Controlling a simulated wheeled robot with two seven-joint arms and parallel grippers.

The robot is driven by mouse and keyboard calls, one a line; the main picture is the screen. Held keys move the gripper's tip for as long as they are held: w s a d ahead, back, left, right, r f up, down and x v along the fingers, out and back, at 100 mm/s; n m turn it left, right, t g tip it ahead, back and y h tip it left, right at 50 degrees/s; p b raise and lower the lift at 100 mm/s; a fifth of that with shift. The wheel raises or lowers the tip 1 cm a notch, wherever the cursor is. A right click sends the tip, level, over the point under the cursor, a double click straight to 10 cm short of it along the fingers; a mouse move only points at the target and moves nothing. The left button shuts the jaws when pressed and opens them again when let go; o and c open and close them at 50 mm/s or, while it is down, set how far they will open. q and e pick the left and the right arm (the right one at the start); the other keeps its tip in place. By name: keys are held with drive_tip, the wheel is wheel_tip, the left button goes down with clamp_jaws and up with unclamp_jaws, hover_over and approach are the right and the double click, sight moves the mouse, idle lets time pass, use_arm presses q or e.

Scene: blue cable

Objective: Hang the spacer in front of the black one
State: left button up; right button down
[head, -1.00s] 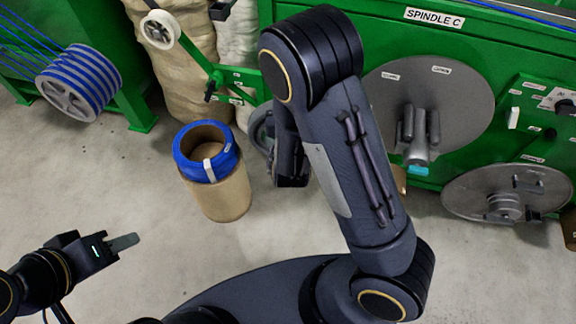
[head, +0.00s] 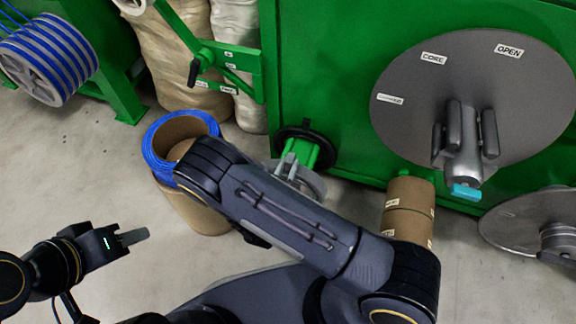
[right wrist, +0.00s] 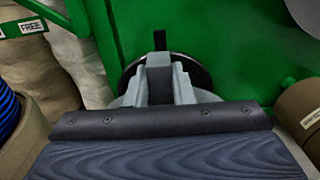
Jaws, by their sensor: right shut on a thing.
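My right gripper (head: 289,165) is shut on a grey disc, the spacer (head: 312,184), low in front of the green machine; the gripper also shows in the right wrist view (right wrist: 158,82). My forearm hides part of the spacer. Just behind it is a black disc (head: 328,150) on a green holder (head: 309,153); the black disc also shows in the right wrist view (right wrist: 203,74). I cannot tell whether the spacer is around the holder or only in front of it. My left gripper (head: 134,237) is at the lower left, away from these; its opening is unclear.
A cardboard drum (head: 205,212) with a blue coil (head: 158,150) stands left of my right forearm. Brown cardboard cores (head: 408,207) stand to the right. A large grey spindle plate (head: 410,90) is on the machine at the right. Floor at the left is clear.

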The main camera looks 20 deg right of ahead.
drive_tip(key=x, duration=0.6)
drive_tip(key=shift+w+b, duration=0.2)
drive_tip(key=shift+b, duration=0.15)
drive_tip(key=shift+x, duration=1.4)
idle(2.0)
drive_tip(key=shift+f+b, duration=0.45)
drive_tip(key=shift+b, duration=0.05)
idle(0.6)
drive_tip(key=shift+c, duration=2)
unclamp_jaws()
drive_tip(key=shift+s, duration=0.1)
drive_tip(key=shift+r+p, duration=0.75)
drive_tip(key=shift+r, duration=0.1)
